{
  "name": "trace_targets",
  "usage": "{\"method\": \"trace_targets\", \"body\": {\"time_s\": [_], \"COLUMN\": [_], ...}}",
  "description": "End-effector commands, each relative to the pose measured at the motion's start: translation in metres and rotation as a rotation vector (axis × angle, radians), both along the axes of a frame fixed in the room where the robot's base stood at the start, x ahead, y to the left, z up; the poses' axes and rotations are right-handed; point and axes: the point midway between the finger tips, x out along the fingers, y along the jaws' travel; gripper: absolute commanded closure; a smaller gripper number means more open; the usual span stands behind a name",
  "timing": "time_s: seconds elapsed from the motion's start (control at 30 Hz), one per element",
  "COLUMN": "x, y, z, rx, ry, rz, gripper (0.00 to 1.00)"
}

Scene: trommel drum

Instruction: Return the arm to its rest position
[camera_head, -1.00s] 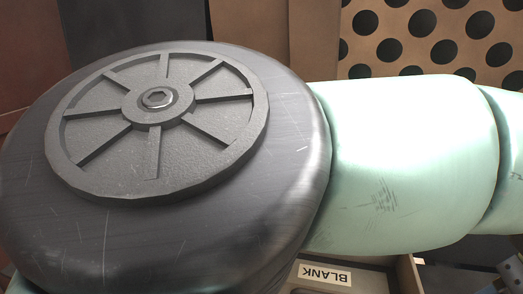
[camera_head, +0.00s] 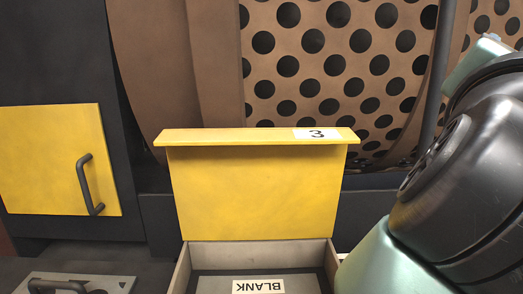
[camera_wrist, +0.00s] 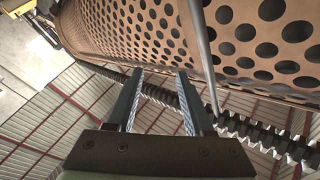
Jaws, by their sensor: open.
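My gripper (camera_wrist: 160,103) shows in the wrist view with its two fingers apart and nothing between them. Beyond the fingers are a dark toothed ring, the perforated trommel drum (camera_wrist: 245,35) and a ribbed ceiling, so the gripper points upward. It touches nothing that I can see. In the head view, my arm's black joint and pale green links fill the right side, and my gripper is not recognisable there.
A yellow panel (camera_head: 250,195) marked 3 stands behind an open box (camera_head: 180,270) holding a plate labelled BLANK (camera_head: 215,284). A yellow door (camera_head: 50,160) with a dark handle is at left. A grey plate (camera_head: 120,284) with a handle lies lower left. The perforated drum (camera_head: 340,63) is behind.

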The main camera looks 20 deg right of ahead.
Motion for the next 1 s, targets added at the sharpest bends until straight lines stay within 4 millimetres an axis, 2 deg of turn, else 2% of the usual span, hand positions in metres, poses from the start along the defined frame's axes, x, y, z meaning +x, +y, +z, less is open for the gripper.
{"method": "trace_targets", "body": {"time_s": [0.03,0.1,0.17,0.2,0.3,0.4,0.43,0.5,0.6,1.0], "x": [0.015,0.032,0.044,0.05,0.056,0.054,0.052,0.049,0.045,0.045], "y": [0.032,0.081,0.125,0.154,0.219,0.27,0.281,0.301,0.315,0.317], "z": [0.015,0.031,0.039,0.041,0.038,0.031,0.03,0.026,0.023,0.023], "rx": [-0.131,-0.287,-0.401,-0.465,-0.586,-0.653,-0.666,-0.685,-0.697,-0.698], "ry": [-0.01,-0.043,-0.076,-0.098,-0.159,-0.216,-0.233,-0.261,-0.285,-0.288], "rz": [0.065,0.169,0.267,0.335,0.498,0.634,0.667,0.727,0.771,0.778], "gripper": [0.48,0.48,0.48,0.48,0.48,0.48,0.48,0.48,0.48,0.48]}}
